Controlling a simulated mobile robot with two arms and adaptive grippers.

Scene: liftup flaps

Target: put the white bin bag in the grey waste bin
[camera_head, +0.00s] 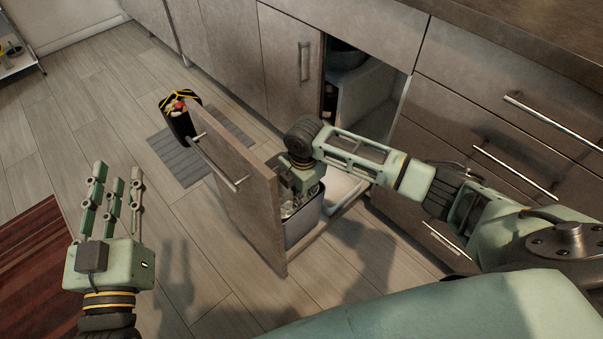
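The grey waste bin (303,227) stands in the pulled-out cabinet unit, behind its open front panel. Some pale, crumpled material (288,211) shows at the bin's mouth; it may be the white bin bag, but most of it is hidden. My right gripper (303,190) points down into the bin's mouth from above. Its fingertips are hidden by the bin and panel, so I cannot tell whether it holds anything. My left gripper (112,190) is at the left, well away from the bin, fingers up, open and empty.
The open front panel (235,185) with its bar handle stands between my two grippers. A black container with a yellow-edged top (180,122) stands on a grey mat (190,162). A red striped rug (35,270) lies at left. Drawers (490,130) line the right.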

